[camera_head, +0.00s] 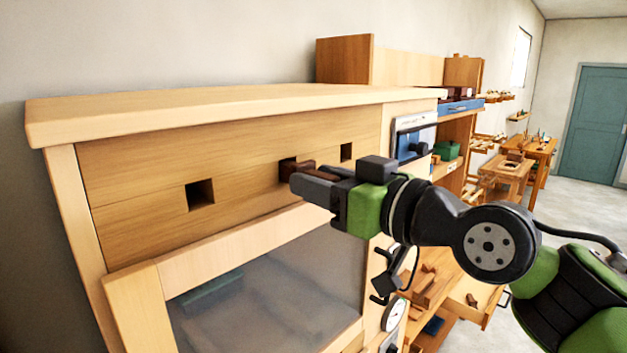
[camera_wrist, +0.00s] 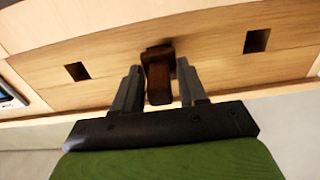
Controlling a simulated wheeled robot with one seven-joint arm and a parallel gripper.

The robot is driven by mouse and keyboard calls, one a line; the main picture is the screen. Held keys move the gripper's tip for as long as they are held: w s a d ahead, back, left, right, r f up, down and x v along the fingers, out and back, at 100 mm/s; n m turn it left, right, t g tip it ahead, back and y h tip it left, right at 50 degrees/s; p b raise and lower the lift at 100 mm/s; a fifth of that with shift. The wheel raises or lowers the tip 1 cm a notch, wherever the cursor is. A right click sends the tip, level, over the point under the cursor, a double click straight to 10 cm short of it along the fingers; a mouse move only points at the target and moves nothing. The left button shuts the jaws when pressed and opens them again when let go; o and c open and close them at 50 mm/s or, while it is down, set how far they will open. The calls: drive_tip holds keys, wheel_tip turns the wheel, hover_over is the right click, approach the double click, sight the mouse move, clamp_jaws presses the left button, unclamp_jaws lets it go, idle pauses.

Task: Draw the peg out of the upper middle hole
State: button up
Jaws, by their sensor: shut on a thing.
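The dark brown peg (camera_wrist: 158,78) sticks out from the upper middle hole (camera_head: 285,164) of the wooden cabinet's front board (camera_head: 235,172). In the wrist view it lies between the two grey fingers, its far end at the dark opening. How deep it sits in the hole is hidden. My gripper (camera_head: 306,178) is shut on the peg, close in front of the board. It also shows in the wrist view (camera_wrist: 160,90). An empty square hole (camera_head: 200,194) is to the left, and another (camera_head: 347,152) to the right.
The cabinet top (camera_head: 220,105) overhangs just above the holes. A glass-fronted door (camera_head: 275,285) is below them. A shelf with a blue box (camera_head: 460,106) and workbenches (camera_head: 505,175) stand at the right. A teal door (camera_head: 592,122) is far back.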

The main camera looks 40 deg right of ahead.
drive_tip(key=s, duration=0.8)
idle(0.8)
drive_tip(key=shift+d, duration=0.1)
idle(0.5)
